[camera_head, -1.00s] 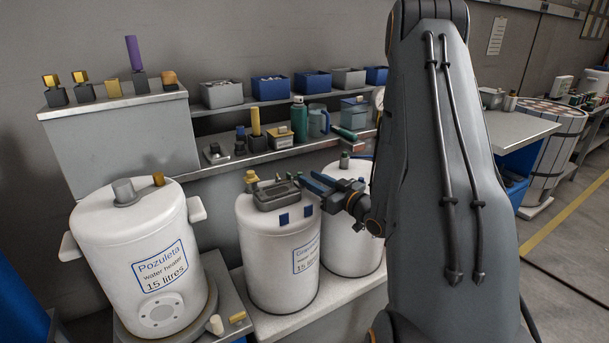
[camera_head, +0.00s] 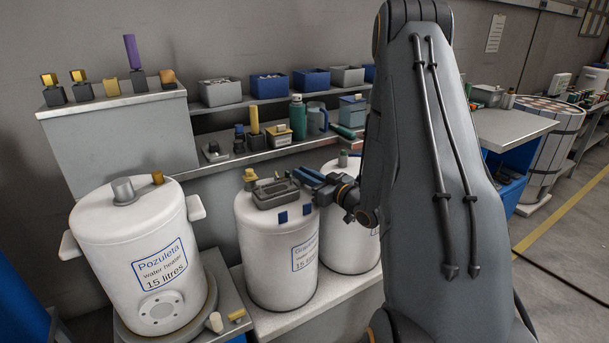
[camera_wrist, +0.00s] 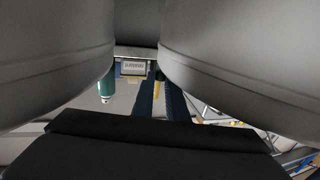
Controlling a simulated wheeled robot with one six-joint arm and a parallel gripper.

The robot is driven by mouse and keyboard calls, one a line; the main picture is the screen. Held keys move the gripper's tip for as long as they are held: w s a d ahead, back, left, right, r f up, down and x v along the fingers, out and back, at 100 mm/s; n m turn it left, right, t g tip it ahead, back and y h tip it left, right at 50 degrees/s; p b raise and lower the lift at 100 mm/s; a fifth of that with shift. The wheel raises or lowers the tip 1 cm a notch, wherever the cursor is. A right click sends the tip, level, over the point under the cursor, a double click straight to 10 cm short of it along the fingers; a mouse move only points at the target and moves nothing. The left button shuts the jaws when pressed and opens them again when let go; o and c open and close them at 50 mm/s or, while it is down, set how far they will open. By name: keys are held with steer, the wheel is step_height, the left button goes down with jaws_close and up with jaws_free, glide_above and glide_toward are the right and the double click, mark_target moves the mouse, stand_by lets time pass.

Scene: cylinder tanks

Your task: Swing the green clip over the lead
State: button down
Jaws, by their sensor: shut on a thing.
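My gripper (camera_head: 304,176) reaches in from the right to the right end of a grey tray-like fixture (camera_head: 270,196) on top of the middle white tank (camera_head: 262,245). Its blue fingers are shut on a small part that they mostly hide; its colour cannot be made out. In the wrist view the two dark fingers (camera_wrist: 159,100) point away from me, close together. No clearly green clip or lead can be told apart on the fixture.
The Pozuleta tank (camera_head: 110,250) stands at the left. Behind, a shelf holds a teal bottle (camera_head: 298,118) and several bins.

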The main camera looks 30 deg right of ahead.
steer(key=shift+n+y, duration=0.5)
steer(key=shift+y, duration=0.3)
steer(key=c, duration=1.7)
jaws_free()
steer(key=shift+c, duration=0.2)
steer(key=b+v, duration=0.1)
steer(key=v, duration=0.6)
steer(key=shift+s+r, duration=0.2)
steer(key=shift+s, duration=0.15)
steer(key=shift+d, duration=0.15)
